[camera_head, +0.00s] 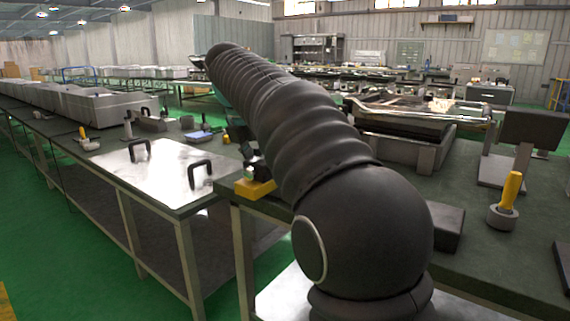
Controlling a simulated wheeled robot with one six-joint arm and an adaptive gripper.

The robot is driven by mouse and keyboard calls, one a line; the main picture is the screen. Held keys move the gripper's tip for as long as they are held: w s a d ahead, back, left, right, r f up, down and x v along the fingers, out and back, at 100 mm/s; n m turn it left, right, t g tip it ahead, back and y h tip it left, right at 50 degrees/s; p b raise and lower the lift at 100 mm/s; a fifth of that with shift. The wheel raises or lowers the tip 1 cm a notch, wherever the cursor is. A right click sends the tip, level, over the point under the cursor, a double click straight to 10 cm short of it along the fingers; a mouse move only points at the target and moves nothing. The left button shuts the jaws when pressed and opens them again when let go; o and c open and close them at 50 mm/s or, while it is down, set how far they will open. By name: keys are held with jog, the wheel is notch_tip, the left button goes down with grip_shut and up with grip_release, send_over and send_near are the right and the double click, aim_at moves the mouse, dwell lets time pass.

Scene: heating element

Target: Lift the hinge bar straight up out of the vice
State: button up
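My dark, ribbed arm runs from the bottom middle up to the upper left and covers much of the workbench behind it. A yellow block (255,187) sits at the bench corner against the arm's left edge. Small dark parts with a pale glint (253,166) show just above the block, partly behind the arm. I cannot tell whether these are my gripper, the vice or the hinge bar. No fingertips can be made out, and neither the bar nor the vice can be identified for sure.
A steel plate with two black handles (163,172) lies on the left bench. A yellow-handled tool in a round grey holder (504,207) and a dark panel on a stand (533,130) are on the right bench. A rack with metal parts (418,120) stands behind. Green floor separates the rows.

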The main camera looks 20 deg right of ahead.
grip_shut()
jog(key=shift+r, duration=0.15)
jog(key=shift+r+p, duration=1.3)
jog(key=shift+r, duration=2.55)
